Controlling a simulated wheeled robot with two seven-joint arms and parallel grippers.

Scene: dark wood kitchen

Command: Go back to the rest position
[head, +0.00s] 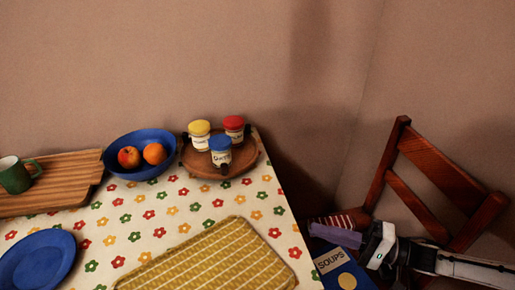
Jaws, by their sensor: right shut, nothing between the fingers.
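My right gripper (367,244) is at the lower right, over the chair beside the table. It is shut with nothing held, and its arm comes in from the right edge. Its fingertips are dark and hard to make out. A blue book marked SOUPS (338,268) and a purple item (335,236) lie just left of it. I cannot tell whether the gripper touches either one. My left gripper is not in view.
The flowered table (150,219) holds a yellow mat (215,262), a blue plate (37,262), a blue fruit bowl (139,174), a wooden board (65,178) with a green mug (15,176), and a round tray (204,168) with three jars. A wooden chair (440,168) stands right of the table.

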